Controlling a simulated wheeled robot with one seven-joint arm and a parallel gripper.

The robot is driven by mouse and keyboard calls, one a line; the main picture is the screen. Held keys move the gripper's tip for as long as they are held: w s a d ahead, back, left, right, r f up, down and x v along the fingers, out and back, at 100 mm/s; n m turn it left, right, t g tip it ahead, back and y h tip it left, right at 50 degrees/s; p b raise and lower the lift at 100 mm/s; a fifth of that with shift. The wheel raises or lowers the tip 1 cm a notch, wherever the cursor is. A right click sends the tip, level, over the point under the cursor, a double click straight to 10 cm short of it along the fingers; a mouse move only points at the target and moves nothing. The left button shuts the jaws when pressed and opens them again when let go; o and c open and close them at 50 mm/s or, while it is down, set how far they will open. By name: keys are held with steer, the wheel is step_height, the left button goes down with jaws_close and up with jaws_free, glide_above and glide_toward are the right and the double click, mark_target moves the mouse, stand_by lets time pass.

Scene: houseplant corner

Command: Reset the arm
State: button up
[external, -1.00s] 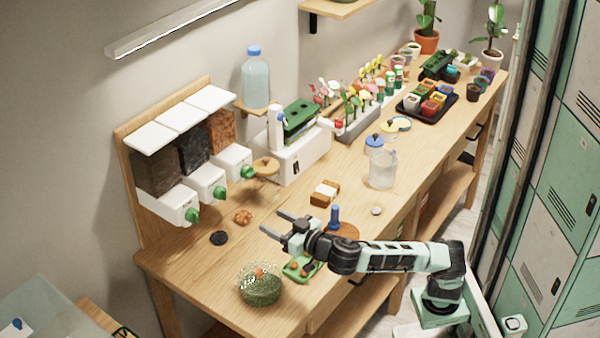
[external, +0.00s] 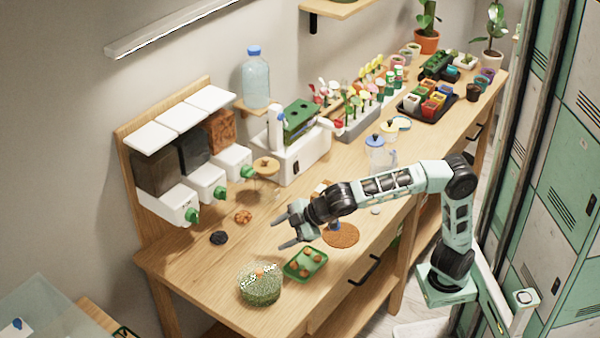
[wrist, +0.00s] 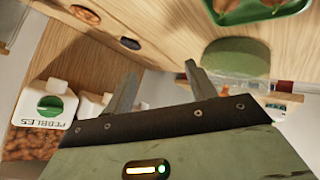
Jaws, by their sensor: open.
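My gripper (external: 284,232) is open and empty. It is held above the wooden bench (external: 185,262), left of the round cork mat (external: 341,236) and behind the green tray (external: 305,264). In the wrist view its two fingers (wrist: 158,85) stand apart with nothing between them. My arm bends up and over from the right, at the bench's front edge. It hides part of the brown-and-white block and most of the blue-topped tool by the mat.
A glass bowl of greenery (external: 261,285) stands near the front corner. A dark pile (external: 219,238) and an orange-brown pile (external: 243,217) lie by the dispensers (external: 178,206). Green lockers (external: 560,200) are at the right.

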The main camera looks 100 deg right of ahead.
steer(key=s+a+f+n+g+y, duration=0.1)
steer(key=s+a+n, duration=0.1)
steer(key=s+a, duration=0.1)
steer(key=s+a+f+n+g+y+p, duration=0.1)
steer(key=s+a+f+n, duration=0.1)
steer(key=s+a+n, duration=0.1)
steer(key=s+a+f+n+g+y+p, duration=0.1)
steer(key=s+a+n, duration=0.2)
steer(key=s, duration=0.3)
steer(key=shift+a+f+y, duration=0.2)
steer(key=shift+a+y, duration=0.2)
steer(key=shift+a, duration=0.5)
steer(key=s+a+f+m+g+b, duration=0.2)
steer(key=s+a+f+g+b, duration=0.15)
steer(key=s+f, duration=1.1)
steer(key=s+a+f+m+g+b, duration=0.2)
steer(key=s+f+m+g+b, duration=0.15)
steer(key=s+f, duration=1.05)
step_height(320, 180, up, 38)
steer(key=w+p, duration=0.1)
steer(key=p, duration=3.7)
steer(key=shift+w+d+n+t+h, duration=0.15)
steer(key=shift+n+t+h, duration=0.15)
steer(key=shift+n, duration=0.05)
